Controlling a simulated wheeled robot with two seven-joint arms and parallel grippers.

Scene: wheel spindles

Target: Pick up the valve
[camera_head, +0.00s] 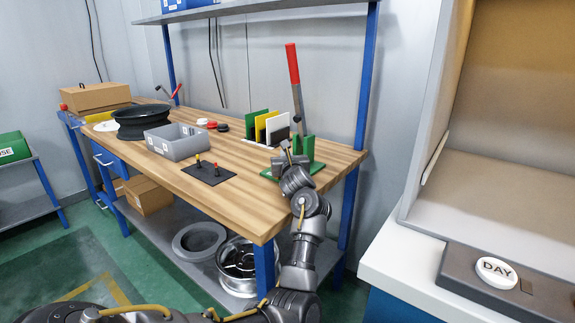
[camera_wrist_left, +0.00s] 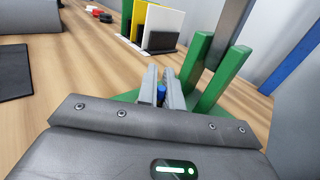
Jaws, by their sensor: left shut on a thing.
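My left gripper (camera_head: 286,150) is over the right part of the wooden workbench, in front of the green stand. In the left wrist view, its two fingers (camera_wrist_left: 161,86) are shut on a small valve with a blue top (camera_wrist_left: 161,95). Only the blue top shows between the fingers; the rest is hidden. Two more small valves, one with a yellow top (camera_head: 198,159) and one with a red top (camera_head: 216,168), stand upright on a black mat (camera_head: 208,176) on the bench. The black mat also shows at the left of the wrist view (camera_wrist_left: 14,72). My right gripper is not in view.
A green stand (camera_head: 309,148) holds a red-handled lever (camera_head: 292,64) close by my gripper. A rack of coloured panels (camera_head: 260,125), a grey bin (camera_head: 178,150) and a black wheel rim (camera_head: 140,131) are on the bench (camera_head: 257,205). Bare wood lies right of the mat.

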